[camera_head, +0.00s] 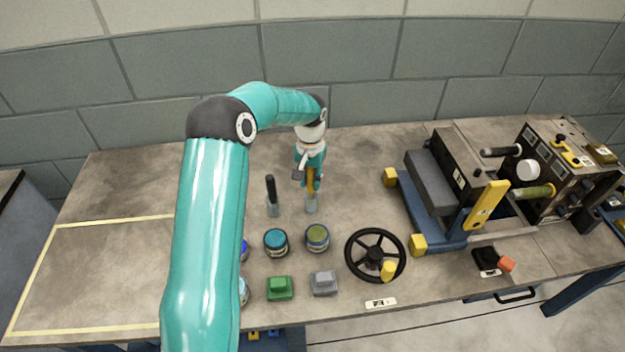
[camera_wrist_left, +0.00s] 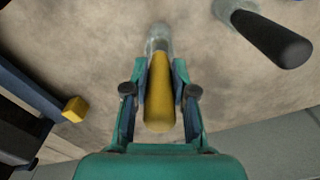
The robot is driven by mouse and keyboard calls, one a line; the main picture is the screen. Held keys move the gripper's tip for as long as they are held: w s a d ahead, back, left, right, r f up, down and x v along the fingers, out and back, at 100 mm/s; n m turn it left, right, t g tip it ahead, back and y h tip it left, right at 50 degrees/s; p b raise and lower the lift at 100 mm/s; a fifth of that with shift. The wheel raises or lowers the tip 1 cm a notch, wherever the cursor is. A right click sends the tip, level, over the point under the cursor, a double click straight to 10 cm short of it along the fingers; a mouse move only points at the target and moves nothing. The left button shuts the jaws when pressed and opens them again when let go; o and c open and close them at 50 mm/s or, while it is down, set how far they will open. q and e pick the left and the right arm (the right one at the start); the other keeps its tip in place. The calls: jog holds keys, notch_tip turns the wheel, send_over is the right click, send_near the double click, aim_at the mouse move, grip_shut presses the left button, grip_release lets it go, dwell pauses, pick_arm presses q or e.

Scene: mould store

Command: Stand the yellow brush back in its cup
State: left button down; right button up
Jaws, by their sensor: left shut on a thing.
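The yellow brush (camera_head: 311,181) is upright in the head view, its lower end at a clear cup (camera_head: 311,204) on the bench. In the left wrist view the yellow handle (camera_wrist_left: 159,95) lies between the fingers, with the clear cup (camera_wrist_left: 158,38) beyond its far end. My left gripper (camera_head: 308,176) is shut on the brush handle from above. I cannot tell how deep the brush sits in the cup. My right gripper does not show.
A black-handled brush stands in a second clear cup (camera_head: 272,208) just left. In front are a blue-lidded jar (camera_head: 276,242), an olive-lidded jar (camera_head: 317,238), green (camera_head: 279,288) and grey (camera_head: 323,283) blocks, and a black handwheel (camera_head: 375,256). A machine (camera_head: 455,185) stands right.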

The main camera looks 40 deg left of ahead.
pick_arm(q)
jog(key=shift+f, duration=0.1)
jog(key=c, duration=0.9)
grip_release()
jog(key=shift+o, duration=0.2)
notch_tip(320, 180, up, 12)
dwell(0.5)
